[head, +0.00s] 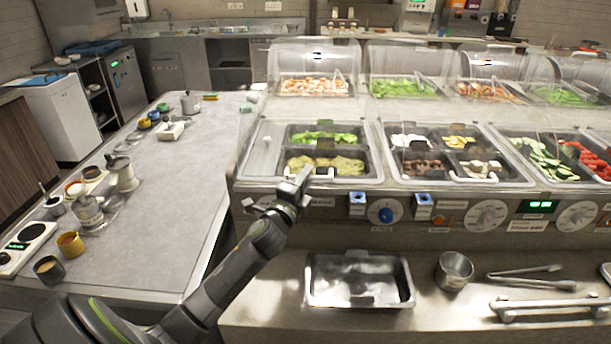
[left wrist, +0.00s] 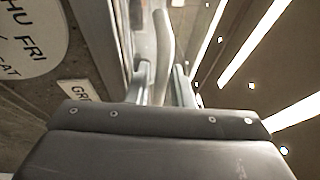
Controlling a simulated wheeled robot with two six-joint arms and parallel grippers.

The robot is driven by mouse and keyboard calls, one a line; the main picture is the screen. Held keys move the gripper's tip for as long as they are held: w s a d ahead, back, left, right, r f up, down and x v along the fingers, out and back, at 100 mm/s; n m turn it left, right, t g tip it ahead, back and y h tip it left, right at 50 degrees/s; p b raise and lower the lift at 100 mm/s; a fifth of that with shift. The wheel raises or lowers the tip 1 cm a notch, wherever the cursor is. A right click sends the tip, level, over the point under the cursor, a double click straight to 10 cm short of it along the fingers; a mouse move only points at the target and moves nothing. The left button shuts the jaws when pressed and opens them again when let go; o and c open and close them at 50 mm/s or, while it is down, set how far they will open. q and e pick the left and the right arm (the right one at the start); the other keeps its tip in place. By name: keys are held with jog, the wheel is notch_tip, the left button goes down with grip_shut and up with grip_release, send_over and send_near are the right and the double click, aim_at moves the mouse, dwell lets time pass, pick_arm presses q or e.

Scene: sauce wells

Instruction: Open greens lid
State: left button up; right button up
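The leftmost front well holds chopped greens (head: 322,137) in its back pan and pale slices (head: 325,163) in its front pan, under a clear lid that looks closed. A pale bar handle (head: 326,172) runs along the lid's front edge. In the left wrist view the handle (left wrist: 163,45) rises just beyond and between the fingers. My left gripper (head: 301,178) is at the handle's left end; its two fingers (left wrist: 161,85) stand apart in the left wrist view, and I cannot tell whether they touch the handle. My right gripper is not in view.
A label starting "GR" (left wrist: 80,92) is beside the gripper. Below the well are a blue knob (head: 386,212), an empty steel tray (head: 358,295), a metal cup (head: 454,270) and tongs (head: 530,278). More covered wells (head: 460,150) stand to the right.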

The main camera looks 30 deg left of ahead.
pick_arm(q)
jog(key=shift+w, duration=0.1)
jog(key=shift+c, duration=0.2)
grip_shut()
jog(key=shift+r, duration=0.1)
